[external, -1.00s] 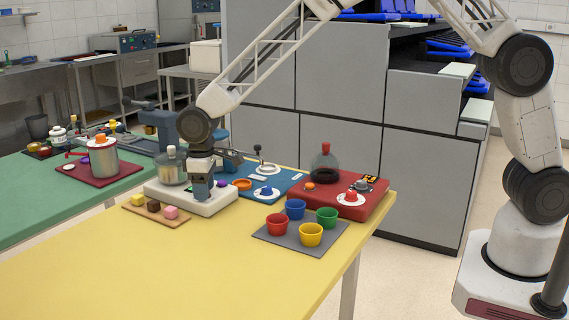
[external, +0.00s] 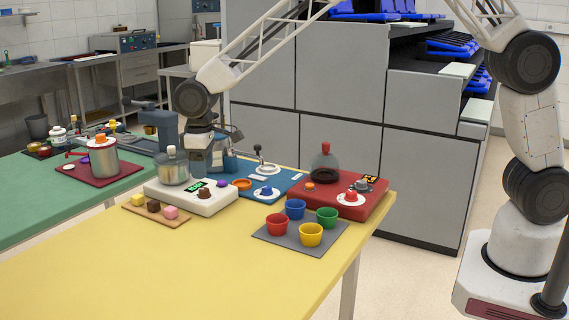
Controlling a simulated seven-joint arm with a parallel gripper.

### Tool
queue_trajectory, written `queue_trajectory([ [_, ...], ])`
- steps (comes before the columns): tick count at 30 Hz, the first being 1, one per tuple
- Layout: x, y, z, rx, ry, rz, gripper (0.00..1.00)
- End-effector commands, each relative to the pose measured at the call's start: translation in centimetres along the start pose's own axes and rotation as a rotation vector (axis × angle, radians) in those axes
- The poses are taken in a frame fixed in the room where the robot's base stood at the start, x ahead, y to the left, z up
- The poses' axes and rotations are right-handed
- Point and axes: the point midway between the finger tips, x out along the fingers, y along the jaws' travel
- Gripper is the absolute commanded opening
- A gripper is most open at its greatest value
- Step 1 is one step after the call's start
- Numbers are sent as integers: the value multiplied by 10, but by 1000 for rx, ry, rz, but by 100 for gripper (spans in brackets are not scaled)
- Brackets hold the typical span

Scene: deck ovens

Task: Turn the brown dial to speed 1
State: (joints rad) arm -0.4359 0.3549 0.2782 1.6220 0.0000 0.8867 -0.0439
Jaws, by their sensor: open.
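The brown dial (external: 203,193) sits on the front of the white appliance base (external: 180,200), close to a lit green display (external: 196,184) whose reading is too small to make out. A purple knob (external: 222,183) is to its right on the same base. My gripper (external: 200,168) is open and empty, pointing down above the back of the white base. In this view it appears above the dial and apart from it. The fingertips are small and partly hard to separate from the things behind.
A glass bowl (external: 171,168) stands on the white base's left. The blue machine (external: 268,186), red machine (external: 350,205) and a grey mat with several cups (external: 288,244) are to the right. The yellow table's front (external: 180,270) is clear.

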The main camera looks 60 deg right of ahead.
Motion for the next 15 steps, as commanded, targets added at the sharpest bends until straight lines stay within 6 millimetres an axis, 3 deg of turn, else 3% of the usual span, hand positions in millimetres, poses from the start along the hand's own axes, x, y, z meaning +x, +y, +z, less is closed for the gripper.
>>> queue_trajectory([
  [6,-14,0,0,0,0,0,61],
  [15,-16,0,0,0,0,0,61],
])
